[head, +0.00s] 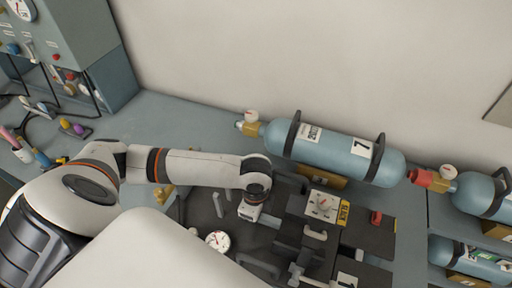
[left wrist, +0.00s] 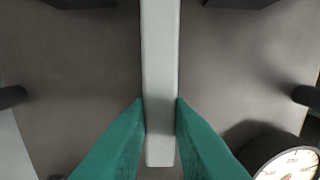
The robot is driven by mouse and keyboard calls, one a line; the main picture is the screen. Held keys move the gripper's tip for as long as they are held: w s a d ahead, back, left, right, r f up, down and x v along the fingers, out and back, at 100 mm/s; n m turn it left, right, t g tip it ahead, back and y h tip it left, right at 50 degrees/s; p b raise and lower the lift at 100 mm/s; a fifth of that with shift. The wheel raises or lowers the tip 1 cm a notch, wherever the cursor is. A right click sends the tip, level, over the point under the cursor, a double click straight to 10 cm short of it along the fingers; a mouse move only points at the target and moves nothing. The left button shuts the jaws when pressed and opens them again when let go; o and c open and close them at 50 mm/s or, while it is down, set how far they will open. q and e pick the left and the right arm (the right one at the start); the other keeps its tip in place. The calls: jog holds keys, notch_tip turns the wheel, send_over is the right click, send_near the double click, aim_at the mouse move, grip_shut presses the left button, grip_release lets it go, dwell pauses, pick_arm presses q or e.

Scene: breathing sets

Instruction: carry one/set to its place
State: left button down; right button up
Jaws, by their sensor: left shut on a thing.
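My left arm comes in from the left in the head view, and its gripper (head: 250,210) points down over a dark plate-like breathing set (head: 203,215) on the bench. In the left wrist view the teal fingers (left wrist: 160,110) are shut on a pale grey bar (left wrist: 160,60) that runs across the set's dark plate (left wrist: 80,90). A round gauge (left wrist: 290,166) shows at lower right there, and a white-faced gauge (head: 217,240) shows near the set in the head view. The fingertips are hidden in the head view. I cannot tell whether the set is lifted. My right gripper is not in view.
A blue cylinder (head: 330,152) marked 7 lies along the wall behind the gripper. A yellow-labelled panel (head: 322,206) and dark plates stand close to the right. More cylinders (head: 482,194) lie at far right. A grey-green test cabinet (head: 85,30) stands at back left. Bare bench (head: 165,115) lies between.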

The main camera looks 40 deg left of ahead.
pick_arm(q)
jog(key=shift+w+f+b, duration=0.1)
jog(key=shift+f+b, duration=0.35)
jog(key=shift+f, duration=0.9)
dwell(0.4)
jog(key=c, duration=1.3)
grip_release()
jog(key=shift+o, duration=0.2)
jog(key=shift+s+f, duration=0.15)
jog(key=shift+s, duration=0.05)
notch_tip(320, 180, up, 12)
jog(key=shift+w+d+r+b, duration=0.1)
jog(key=shift+r+b, duration=0.05)
jog(key=shift+b, duration=0.9)
